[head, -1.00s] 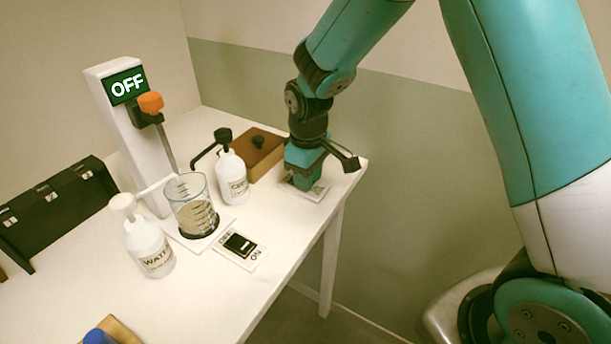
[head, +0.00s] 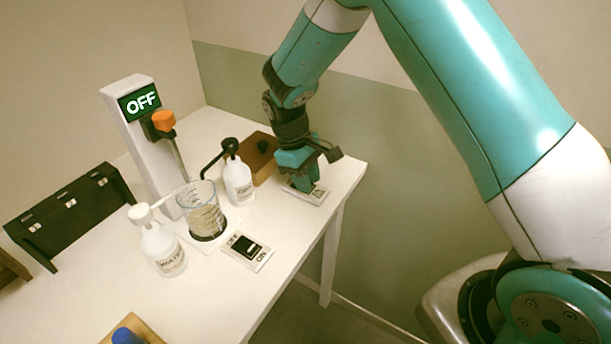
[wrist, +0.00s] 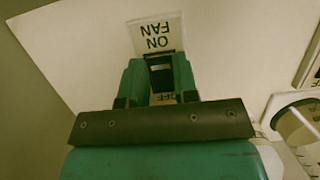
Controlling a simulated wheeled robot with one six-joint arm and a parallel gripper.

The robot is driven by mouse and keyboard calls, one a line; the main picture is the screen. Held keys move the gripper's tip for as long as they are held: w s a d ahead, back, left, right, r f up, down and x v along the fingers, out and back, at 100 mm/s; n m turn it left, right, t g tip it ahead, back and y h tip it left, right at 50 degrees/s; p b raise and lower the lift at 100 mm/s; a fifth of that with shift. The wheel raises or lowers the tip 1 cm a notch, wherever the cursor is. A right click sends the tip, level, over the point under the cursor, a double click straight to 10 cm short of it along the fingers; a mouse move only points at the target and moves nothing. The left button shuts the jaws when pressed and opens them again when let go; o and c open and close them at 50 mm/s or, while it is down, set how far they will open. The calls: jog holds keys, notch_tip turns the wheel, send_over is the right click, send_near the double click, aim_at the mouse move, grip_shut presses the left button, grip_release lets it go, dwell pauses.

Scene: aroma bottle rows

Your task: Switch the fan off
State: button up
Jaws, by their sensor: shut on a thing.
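The fan switch plate (head: 319,197) lies near the right edge of the white table in the head view. In the wrist view the plate (wrist: 157,32) shows the words FAN, ON and OFF upside down. Its dark rocker (wrist: 160,72) sits between my two teal fingers. My gripper (head: 303,187) points down onto this plate and hides much of it. The gripper in the wrist view (wrist: 160,85) is shut on the rocker. Which way the rocker is tipped cannot be told.
A second switch plate (head: 262,262) lies nearer the front.

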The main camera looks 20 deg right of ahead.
jog(key=o, duration=0.9)
jog(key=shift+a, duration=0.1)
jog(key=shift+w+r, duration=0.1)
jog(key=shift+r, duration=0.1)
jog(key=shift+b+v, duration=0.55)
jog(key=shift+v, duration=7.95)
